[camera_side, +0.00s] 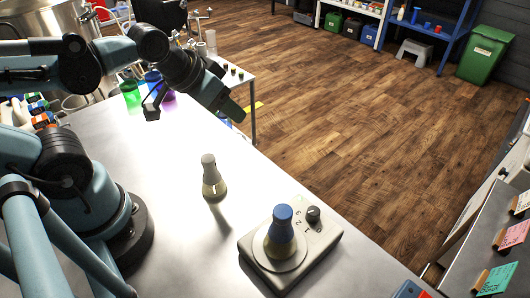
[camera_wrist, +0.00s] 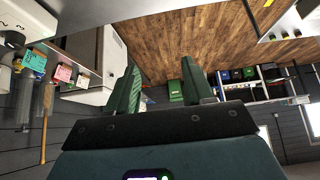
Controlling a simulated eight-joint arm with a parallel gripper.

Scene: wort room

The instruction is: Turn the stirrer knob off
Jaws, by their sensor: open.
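The stirrer (camera_side: 318,243), a pale grey box with a round plate, sits at the table's near right in the side view. Its dark knob (camera_side: 313,214) is at the far right corner, near small printed marks; its setting is too small to read. A flask with a blue top (camera_side: 281,236) stands upright on the plate. My gripper (camera_side: 234,112) is in the air, well above and behind the stirrer, apart from the knob. In the wrist view its two green fingers (camera_wrist: 161,86) are spread with nothing between them.
A second flask (camera_side: 213,180) stands on the grey table (camera_side: 150,180) left of the stirrer. Green and purple vessels (camera_side: 131,92) are at the table's back left. Coloured cards (camera_side: 515,234) stand on a dark shelf at right. The table between flask and stirrer is clear.

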